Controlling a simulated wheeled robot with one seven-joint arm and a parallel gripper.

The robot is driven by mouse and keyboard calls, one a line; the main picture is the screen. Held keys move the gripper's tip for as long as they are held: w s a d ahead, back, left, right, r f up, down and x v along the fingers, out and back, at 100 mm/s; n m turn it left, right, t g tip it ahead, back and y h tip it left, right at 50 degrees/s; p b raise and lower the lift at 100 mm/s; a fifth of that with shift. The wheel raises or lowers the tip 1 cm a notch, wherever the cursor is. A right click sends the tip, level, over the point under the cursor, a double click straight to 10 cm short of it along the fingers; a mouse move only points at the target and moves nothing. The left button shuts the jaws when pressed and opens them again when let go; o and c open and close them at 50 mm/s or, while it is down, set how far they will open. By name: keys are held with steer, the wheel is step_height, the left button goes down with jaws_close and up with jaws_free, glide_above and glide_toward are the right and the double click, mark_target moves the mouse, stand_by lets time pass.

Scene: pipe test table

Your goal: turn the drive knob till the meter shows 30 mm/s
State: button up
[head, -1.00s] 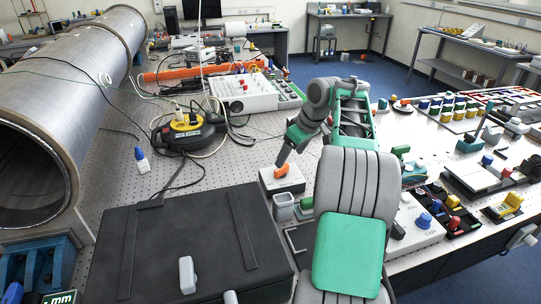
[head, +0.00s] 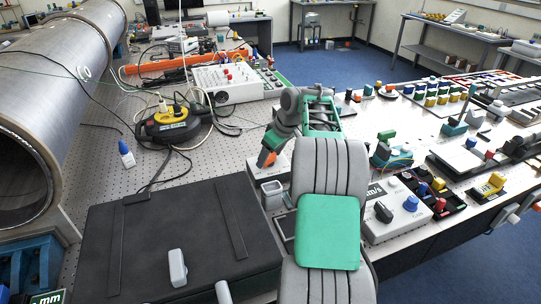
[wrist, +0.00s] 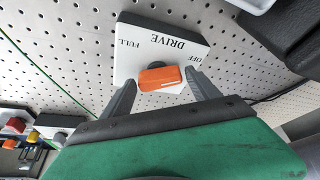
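The drive knob (wrist: 160,77) is an orange bar on a white box (wrist: 136,55) marked DRIVE, FULL and OFF. In the head view the orange knob (head: 266,159) shows beside my arm, and the box (head: 254,167) is partly covered by it. My gripper (wrist: 160,82) is open, with one dark finger on each side of the knob; gaps appear between fingers and knob. In the head view the fingers are hard to make out.
A white box with blue and black knobs (head: 400,220) is right of my arm. A large metal pipe (head: 50,90) fills the left. Perforated tabletop is bare around (head: 200,165).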

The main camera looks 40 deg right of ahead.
steer(key=c, duration=1.1)
